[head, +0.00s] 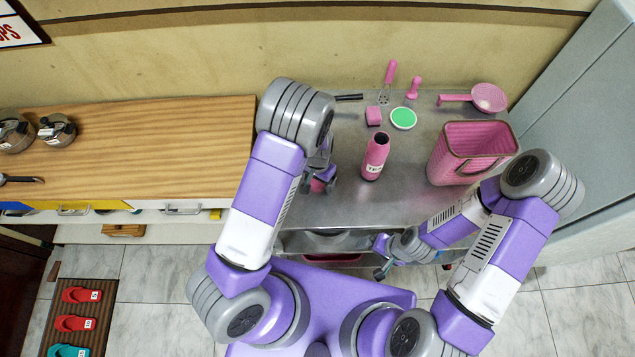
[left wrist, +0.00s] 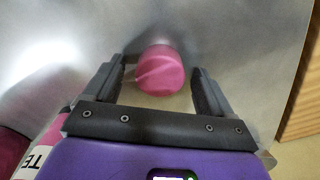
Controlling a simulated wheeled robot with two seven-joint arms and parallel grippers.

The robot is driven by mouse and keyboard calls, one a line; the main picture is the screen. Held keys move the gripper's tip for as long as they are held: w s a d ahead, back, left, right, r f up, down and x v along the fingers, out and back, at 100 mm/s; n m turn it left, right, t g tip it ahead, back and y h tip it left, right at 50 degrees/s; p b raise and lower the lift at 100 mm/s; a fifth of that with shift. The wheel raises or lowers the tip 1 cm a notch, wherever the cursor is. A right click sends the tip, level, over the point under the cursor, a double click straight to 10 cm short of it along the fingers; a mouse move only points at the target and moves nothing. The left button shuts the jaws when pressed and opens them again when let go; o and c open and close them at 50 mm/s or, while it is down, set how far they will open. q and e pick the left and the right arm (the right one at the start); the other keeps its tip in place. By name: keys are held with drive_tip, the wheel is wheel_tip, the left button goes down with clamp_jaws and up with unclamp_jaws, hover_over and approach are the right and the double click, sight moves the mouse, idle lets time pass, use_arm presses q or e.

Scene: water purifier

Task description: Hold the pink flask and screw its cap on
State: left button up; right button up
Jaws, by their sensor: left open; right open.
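The pink flask (head: 376,160) stands upright on the grey metal counter, its dark mouth open and a white label on its side. Its labelled side also shows at the lower left of the left wrist view (left wrist: 45,150). The pink cap (left wrist: 160,72) sits between the fingers of my open left gripper (left wrist: 160,85), with a visible gap on the right side. In the head view the cap (head: 317,186) is partly hidden by my left gripper (head: 324,178), left of the flask. My right gripper (head: 381,258) is open, low at the counter's front edge, away from the flask.
A pink basket (head: 450,160) stands right of the flask. Behind are a green-topped round item (head: 403,118), a small pink block (head: 373,116), pink-handled utensils (head: 390,75) and a pink strainer (head: 488,97). A wooden counter (head: 150,145) lies to the left.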

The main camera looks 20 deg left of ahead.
idle(0.3)
use_arm(q)
drive_tip(key=c, duration=1.1)
wheel_tip(320, 180, up, 10)
drive_tip(key=shift+r+p, duration=0.1)
drive_tip(key=shift+p, duration=0.45)
